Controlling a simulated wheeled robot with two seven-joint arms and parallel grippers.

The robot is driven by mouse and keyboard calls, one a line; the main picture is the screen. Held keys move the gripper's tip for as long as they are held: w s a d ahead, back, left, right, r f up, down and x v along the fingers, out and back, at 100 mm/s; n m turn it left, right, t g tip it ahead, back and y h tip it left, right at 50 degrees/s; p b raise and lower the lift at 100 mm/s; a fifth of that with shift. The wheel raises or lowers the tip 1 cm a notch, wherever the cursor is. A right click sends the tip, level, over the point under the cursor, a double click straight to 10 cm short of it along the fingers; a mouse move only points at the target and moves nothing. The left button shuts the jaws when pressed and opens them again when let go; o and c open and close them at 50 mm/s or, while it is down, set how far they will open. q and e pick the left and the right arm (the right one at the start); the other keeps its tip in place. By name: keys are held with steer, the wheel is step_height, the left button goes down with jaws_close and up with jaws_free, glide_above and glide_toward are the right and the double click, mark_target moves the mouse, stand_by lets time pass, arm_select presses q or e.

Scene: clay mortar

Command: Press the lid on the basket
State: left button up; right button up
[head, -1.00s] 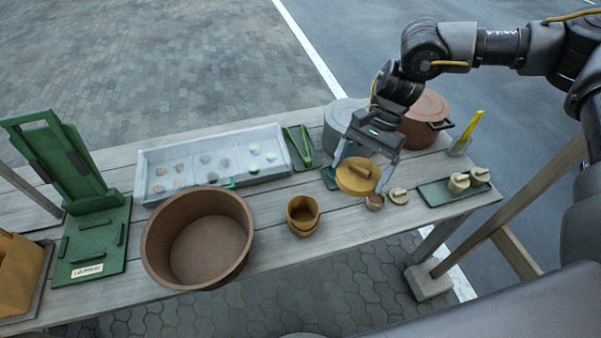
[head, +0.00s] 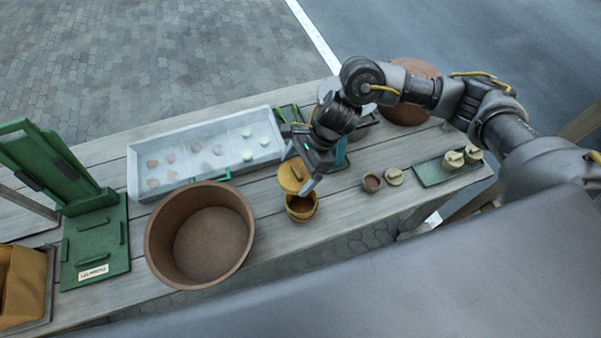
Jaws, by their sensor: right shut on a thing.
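The basket (head: 301,213) is a small, round, tan-yellow pot standing on the wooden table, right of the big brown tub. Its top is open and its dark inside shows. The lid (head: 291,177) is a round tan disc with a raised bar handle. My right gripper (head: 302,178) is shut on the lid and holds it tilted, just behind and above the basket's far rim. I cannot tell whether the lid touches the rim. The gripper partly covers the lid. My left gripper is not in view.
A brown tub (head: 153,235) stands left of the basket. A grey tray (head: 135,170) with small lumps lies behind. A small brown cup (head: 371,182) and a loose beige lid (head: 394,176) sit right, beside a green tray (head: 430,180). A green press (head: 95,240) stands at far left.

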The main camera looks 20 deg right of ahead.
mark_target(304, 181)
steer(key=shift+s+a+f+m+t+p, duration=0.2)
steer(key=shift+s+a+m+t+p, duration=0.35)
steer(key=shift+m, duration=0.45)
steer(key=shift+s+f+m+t, duration=0.25)
steer(key=shift+s+m+t, duration=0.1)
steer(key=shift+m, duration=0.35)
steer(key=shift+s+d+f+m+t+p, duration=0.1)
steer(key=shift+d+f+m+t+p, duration=0.2)
steer(key=shift+m, duration=0.3)
steer(key=shift+s+d+f+m+t+p, duration=0.15)
steer(key=shift+f+m+t+p, duration=0.2)
steer(key=shift+m, duration=0.25)
steer(key=shift+d+f+m+t+h, duration=0.25)
steer(key=shift+d+f+m+h, duration=0.1)
steer(key=shift+m, duration=0.25)
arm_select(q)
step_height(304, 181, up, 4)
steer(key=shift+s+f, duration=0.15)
